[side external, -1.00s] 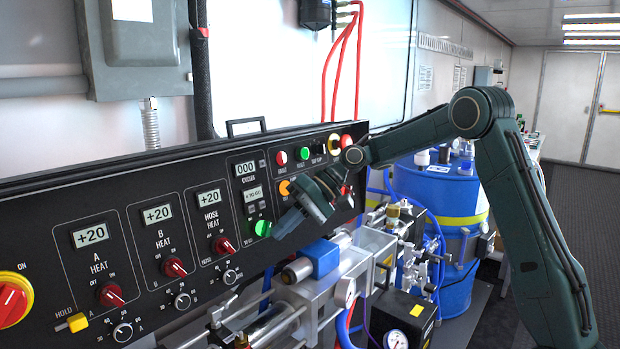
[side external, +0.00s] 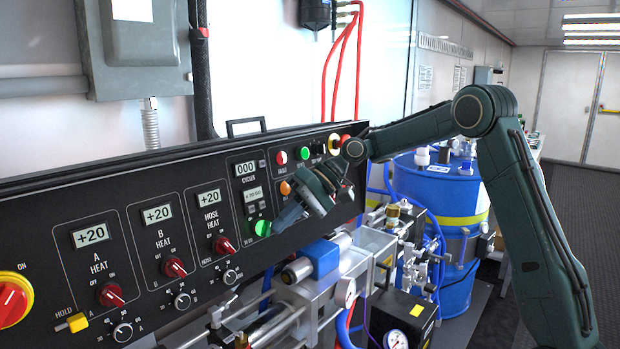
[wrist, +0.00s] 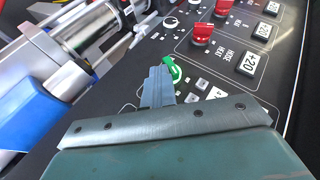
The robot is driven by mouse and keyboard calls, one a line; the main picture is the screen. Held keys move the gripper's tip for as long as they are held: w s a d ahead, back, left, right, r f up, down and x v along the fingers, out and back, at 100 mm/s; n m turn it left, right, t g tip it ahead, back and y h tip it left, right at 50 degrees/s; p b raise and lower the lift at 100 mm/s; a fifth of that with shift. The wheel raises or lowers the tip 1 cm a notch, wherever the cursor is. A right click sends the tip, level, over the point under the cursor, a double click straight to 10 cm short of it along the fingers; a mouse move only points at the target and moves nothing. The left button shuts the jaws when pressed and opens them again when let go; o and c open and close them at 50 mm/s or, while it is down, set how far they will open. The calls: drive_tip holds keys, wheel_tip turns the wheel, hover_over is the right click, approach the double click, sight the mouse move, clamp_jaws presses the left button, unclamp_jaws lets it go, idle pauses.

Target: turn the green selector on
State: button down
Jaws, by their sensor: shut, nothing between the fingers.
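The green selector (side external: 263,228) is a knob on the black control panel, below the cycle counter displays. My gripper (side external: 280,225) is shut and empty, with its fingertips close beside the selector on its right. In the wrist view the green selector (wrist: 174,70) shows just past the tips of my shut fingers (wrist: 160,75). The fingers hide part of it. I cannot tell whether the fingertips touch it.
Red heat knobs (side external: 224,246) sit left of the selector. A blue block (side external: 320,257) on the pump assembly stands below and in front of the panel. A blue drum (side external: 440,190) stands at the back right.

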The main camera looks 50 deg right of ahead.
drive_tip(key=shift+d+r, duration=0.1)
drive_tip(key=s+d+r, duration=0.2)
drive_tip(key=s+d, duration=0.2)
drive_tip(key=d, duration=0.4)
drive_tip(key=shift+d, duration=0.4)
drive_tip(key=c, duration=1.6)
unclamp_jaws()
drive_tip(key=shift+a+r, duration=0.1)
drive_tip(key=shift+r, duration=0.05)
drive_tip(key=shift+o, duration=0.5)
drive_tip(key=shift+w+a+r+h, duration=0.1)
drive_tip(key=shift+a+r+h, duration=0.1)
drive_tip(key=shift+h, duration=0.1)
drive_tip(key=t+h, duration=0.1)
drive_tip(key=h, duration=0.4)
approach(265, 228)
drive_tip(key=d+v, duration=0.1)
drive_tip(key=v, duration=0.5)
drive_tip(key=shift+w+f+m, duration=0.15)
drive_tip(key=shift+f+m, duration=0.15)
drive_tip(key=shift+y, duration=0.3)
drive_tip(key=x, duration=1.4)
